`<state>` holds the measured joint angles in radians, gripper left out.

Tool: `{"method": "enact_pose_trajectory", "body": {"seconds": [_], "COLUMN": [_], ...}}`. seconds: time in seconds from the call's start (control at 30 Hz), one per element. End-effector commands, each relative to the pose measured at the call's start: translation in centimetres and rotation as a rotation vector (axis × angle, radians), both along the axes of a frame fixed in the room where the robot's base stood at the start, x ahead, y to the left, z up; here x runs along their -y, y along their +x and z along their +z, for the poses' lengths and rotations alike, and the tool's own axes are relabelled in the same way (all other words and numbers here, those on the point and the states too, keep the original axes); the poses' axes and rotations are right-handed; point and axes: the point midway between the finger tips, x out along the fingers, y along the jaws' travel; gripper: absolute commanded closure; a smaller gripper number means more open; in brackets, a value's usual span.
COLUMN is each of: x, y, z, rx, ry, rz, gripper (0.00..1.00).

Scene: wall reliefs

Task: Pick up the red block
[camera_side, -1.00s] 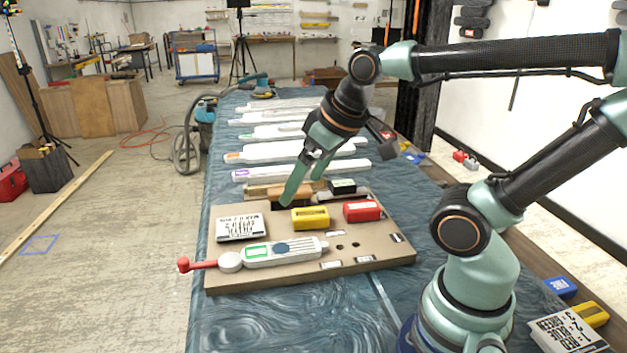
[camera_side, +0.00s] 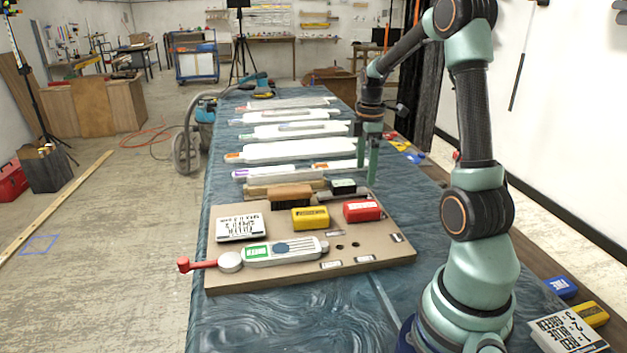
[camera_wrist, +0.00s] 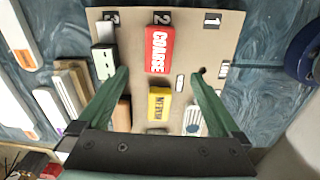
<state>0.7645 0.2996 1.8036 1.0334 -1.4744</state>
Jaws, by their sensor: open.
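The red block (camera_side: 361,211) lies on the brown board (camera_side: 225,282), near its right back part. In the wrist view the red block (camera_wrist: 160,48) carries the word COARSE and lies ahead of the fingertips, between their lines. My gripper (camera_side: 368,165) hangs pointing down behind the red block in the side view, higher than the board and apart from the block. In the wrist view my gripper (camera_wrist: 158,80) is open, with its two green fingers spread and nothing between them held.
A yellow block (camera_side: 310,218) sits left of the red one. White long pieces (camera_side: 290,150) lie farther back.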

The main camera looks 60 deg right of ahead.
Motion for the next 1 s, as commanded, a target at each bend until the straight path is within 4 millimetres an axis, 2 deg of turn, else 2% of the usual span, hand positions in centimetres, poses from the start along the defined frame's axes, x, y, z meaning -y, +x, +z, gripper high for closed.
{"method": "enact_pose_trajectory", "body": {"seconds": [0.4, 0.67, 0.9, 1.0], "x": [0.2, 0.2, 0.2, 0.2], "y": [-0.2, -0.1, 0.1, 0.2], "z": [-6.0, -7.8, -11.2, -12.0], "rx": [-0.007, -0.006, -0.007, -0.005], "ry": [0.006, 0.005, 0.006, 0.005], "rz": [0.011, 0.011, 0.011, 0.011], "gripper": [0.00, 0.00, 0.00, 0.00]}}
